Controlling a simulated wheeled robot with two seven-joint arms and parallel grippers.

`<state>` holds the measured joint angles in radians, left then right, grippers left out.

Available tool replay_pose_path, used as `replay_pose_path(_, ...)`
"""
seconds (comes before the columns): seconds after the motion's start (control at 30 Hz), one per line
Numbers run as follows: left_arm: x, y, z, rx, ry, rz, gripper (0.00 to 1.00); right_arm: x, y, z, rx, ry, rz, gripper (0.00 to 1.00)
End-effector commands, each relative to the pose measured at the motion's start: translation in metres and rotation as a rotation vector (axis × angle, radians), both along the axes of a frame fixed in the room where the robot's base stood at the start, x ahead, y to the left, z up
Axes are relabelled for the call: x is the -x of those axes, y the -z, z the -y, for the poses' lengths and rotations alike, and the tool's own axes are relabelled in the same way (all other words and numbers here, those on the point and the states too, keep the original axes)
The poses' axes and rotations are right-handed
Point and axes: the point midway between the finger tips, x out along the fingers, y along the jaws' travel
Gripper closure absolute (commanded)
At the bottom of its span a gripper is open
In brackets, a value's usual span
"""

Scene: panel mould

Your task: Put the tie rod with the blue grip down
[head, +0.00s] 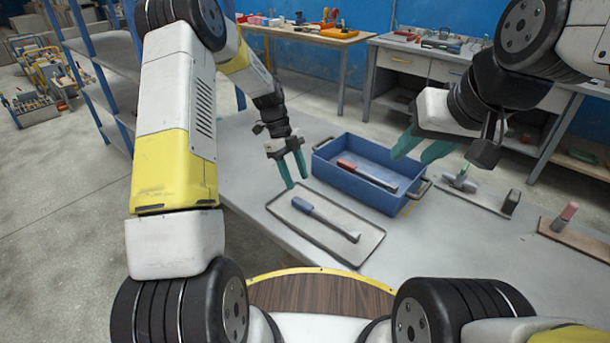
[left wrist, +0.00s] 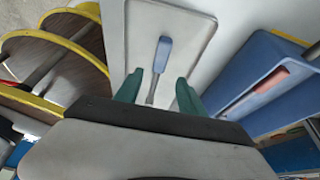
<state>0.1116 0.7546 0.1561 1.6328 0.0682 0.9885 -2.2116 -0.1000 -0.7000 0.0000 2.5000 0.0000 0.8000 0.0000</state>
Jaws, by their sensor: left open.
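The tie rod with the blue grip (head: 318,216) lies on a shallow grey tray (head: 364,252), its blue end toward the upper left and its metal end toward the lower right. In the left wrist view the blue grip (left wrist: 165,50) and its rod show beyond my fingers. My left gripper (head: 291,169) is open and empty, above the far left end of the tray, apart from the rod; its green fingers also show in the left wrist view (left wrist: 158,90). My right gripper (head: 420,148) is over the right side of the blue bin, with its green fingers seen side-on; I see nothing between them.
A blue bin (head: 345,178) behind the tray holds a rod with a red grip (head: 366,174). To the right are a grey plate with upright parts (head: 487,198) and a wooden board (head: 581,237) with a pinkish-handled tool. The tabletop left of the tray is clear.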

Motion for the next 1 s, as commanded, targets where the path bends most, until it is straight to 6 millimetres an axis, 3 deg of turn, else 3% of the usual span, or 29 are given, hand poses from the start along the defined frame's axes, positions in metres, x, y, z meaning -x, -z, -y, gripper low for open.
replay_pose_path(0.27, -0.005, -0.031, -0.009, -0.008, -0.02, 0.002, 0.53, 0.0, 0.0, 0.0, 0.0, 0.0, 0.0, 0.61)
replay_pose_path(0.37, 0.0, -0.056, -0.012, -0.043, -0.103, 0.013, 0.53, 0.0, 0.0, 0.0, 0.0, 0.0, 0.0, 0.61)
replay_pose_path(0.47, 0.014, -0.096, -0.017, -0.097, -0.271, 0.03, 0.53, 0.0, 0.0, 0.0, 0.0, 0.0, 0.0, 0.61)
replay_pose_path(0.7, 0.076, -0.191, -0.032, -0.169, -0.822, 0.076, 0.53, 0.0, 0.0, 0.0, 0.0, 0.0, 0.0, 0.61)
replay_pose_path(0.83, 0.119, -0.229, -0.039, -0.141, -1.132, 0.088, 0.53, 0.0, 0.0, 0.0, 0.0, 0.0, 0.0, 0.61)
replay_pose_path(1.0, 0.177, -0.259, -0.047, -0.035, -1.531, 0.07, 0.53, 0.0, 0.0, 0.0, 0.0, 0.0, 0.0, 0.61)
